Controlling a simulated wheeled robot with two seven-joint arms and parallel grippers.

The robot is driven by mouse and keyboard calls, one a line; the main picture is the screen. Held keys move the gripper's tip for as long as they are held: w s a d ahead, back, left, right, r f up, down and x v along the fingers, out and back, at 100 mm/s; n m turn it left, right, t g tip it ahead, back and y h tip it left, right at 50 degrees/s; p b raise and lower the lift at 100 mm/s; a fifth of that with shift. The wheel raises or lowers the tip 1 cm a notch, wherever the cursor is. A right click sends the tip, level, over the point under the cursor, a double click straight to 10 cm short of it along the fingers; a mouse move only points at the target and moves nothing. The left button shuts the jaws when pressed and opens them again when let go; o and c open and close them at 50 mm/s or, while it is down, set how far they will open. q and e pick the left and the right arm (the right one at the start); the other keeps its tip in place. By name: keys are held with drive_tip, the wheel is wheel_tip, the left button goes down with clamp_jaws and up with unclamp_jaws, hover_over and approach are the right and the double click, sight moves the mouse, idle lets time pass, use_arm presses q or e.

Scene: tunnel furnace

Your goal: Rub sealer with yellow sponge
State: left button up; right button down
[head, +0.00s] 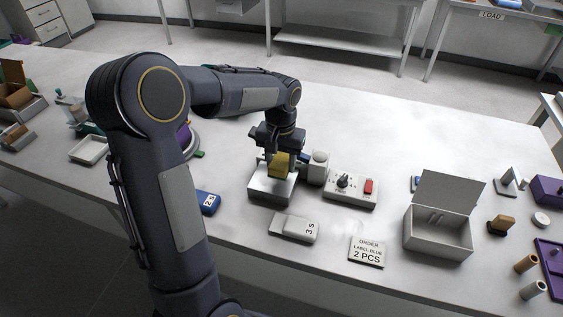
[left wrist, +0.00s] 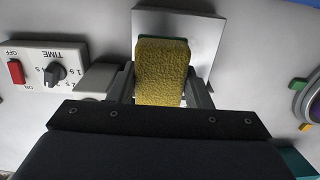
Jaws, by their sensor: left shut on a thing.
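The yellow sponge (head: 279,164) is held between the fingers of my left gripper (head: 281,158), just over the sealer. In the left wrist view the sponge (left wrist: 161,72) fills the space between the two fingers (left wrist: 162,90). The sealer (head: 271,189) is a low silver-grey block with a pale top, and it also shows behind the sponge in the left wrist view (left wrist: 205,30). I cannot tell whether the sponge touches its top. My right gripper is not in view.
A timer box (head: 350,189) with a knob and red switch stands right of the sealer. A grey block marked 3 s (head: 294,228), an order card (head: 367,251) and an open grey box (head: 437,236) lie nearer the front edge.

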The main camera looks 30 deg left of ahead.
sight(281, 160)
use_arm(q)
drive_tip(key=shift+r+p, duration=1.3)
drive_tip(key=shift+r, duration=0.65)
